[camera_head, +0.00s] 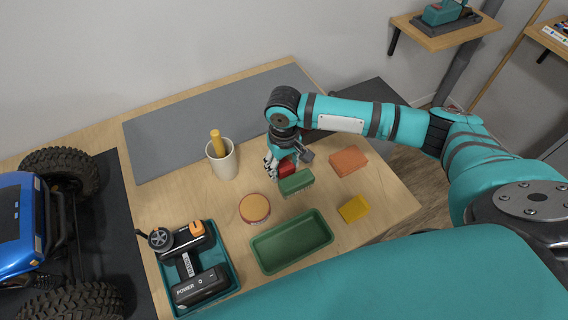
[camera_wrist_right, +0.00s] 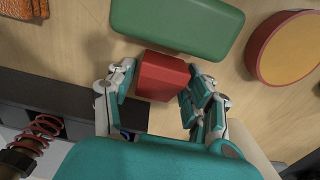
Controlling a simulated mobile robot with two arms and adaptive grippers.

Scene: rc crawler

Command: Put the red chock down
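The red chock (camera_wrist_right: 162,76) is a small block between the fingers of my right gripper (camera_wrist_right: 160,90) in the right wrist view. The fingers are closed about its two sides, low over the wooden table. In the head view my right gripper (camera_head: 283,160) points down, and the chock (camera_head: 287,168) shows partly below it, the rest hidden by the fingers. The chock is just behind a green block (camera_head: 296,182); whether it touches the table I cannot tell. My left gripper is not in view.
An orange block (camera_head: 348,161), a yellow block (camera_head: 354,208), a round red-rimmed tan disc (camera_head: 255,208) and a green tray (camera_head: 256,250) are nearby. A cup (camera_head: 222,162) stands further left. A teal tray (camera_head: 229,263) holds a power unit. A blue crawler (camera_head: 22,225) is at far left.

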